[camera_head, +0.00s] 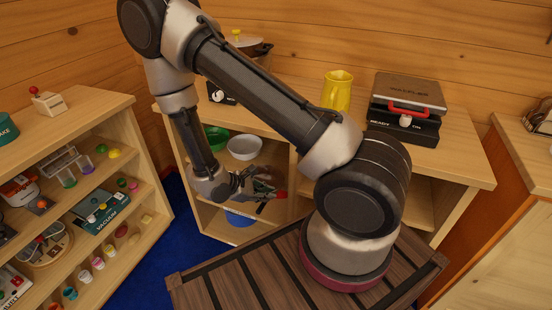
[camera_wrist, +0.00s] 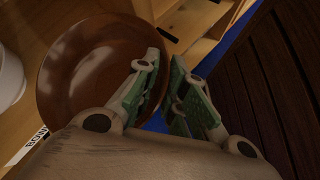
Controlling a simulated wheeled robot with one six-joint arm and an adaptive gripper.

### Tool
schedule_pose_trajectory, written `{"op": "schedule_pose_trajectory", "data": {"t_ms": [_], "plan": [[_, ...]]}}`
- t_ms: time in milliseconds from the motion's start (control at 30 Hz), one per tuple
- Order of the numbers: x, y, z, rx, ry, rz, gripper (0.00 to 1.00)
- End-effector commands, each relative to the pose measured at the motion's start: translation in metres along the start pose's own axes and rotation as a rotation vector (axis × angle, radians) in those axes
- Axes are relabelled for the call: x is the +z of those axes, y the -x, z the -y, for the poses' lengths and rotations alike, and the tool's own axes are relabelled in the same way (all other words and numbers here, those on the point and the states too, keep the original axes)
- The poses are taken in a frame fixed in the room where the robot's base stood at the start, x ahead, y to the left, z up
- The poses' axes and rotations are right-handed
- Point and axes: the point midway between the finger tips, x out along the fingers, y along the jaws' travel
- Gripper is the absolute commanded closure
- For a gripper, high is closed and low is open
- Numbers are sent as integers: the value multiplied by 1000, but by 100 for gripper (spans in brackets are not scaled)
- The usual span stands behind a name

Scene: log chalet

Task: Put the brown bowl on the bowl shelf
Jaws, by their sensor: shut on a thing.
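The brown bowl (camera_wrist: 88,75) fills the upper left of the wrist view, with its glossy inside showing. My gripper (camera_wrist: 168,92) is shut on its right rim, one finger over the inside and one outside. In the head view my gripper (camera_head: 268,190) is at the front of the open shelf unit, and I cannot make out the brown bowl there. A green bowl (camera_head: 215,137) and a white bowl (camera_head: 244,147) stand on the upper shelf. The wooden shelf (camera_wrist: 28,28) shows beside the brown bowl in the wrist view, with a partly hidden label (camera_wrist: 27,146). Contact between bowl and shelf is unclear.
A blue bowl (camera_head: 238,219) is on the lower level. A yellow jug (camera_head: 337,90) and a grey appliance (camera_head: 408,105) stand on the counter above. A toy-filled shelf unit (camera_head: 88,200) stands at the left. The white bowl's edge is close left of the brown bowl.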

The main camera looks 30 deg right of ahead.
Motion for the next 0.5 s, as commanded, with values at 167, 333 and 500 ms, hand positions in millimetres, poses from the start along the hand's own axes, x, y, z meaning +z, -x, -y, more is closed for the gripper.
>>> {"op": "schedule_pose_trajectory", "data": {"t_ms": [167,333,500], "plan": [[12,-32,-43,-6,-9,2,100],[20,-55,-77,-4,-8,2,100],[23,-65,-92,-2,-4,2,100]]}}
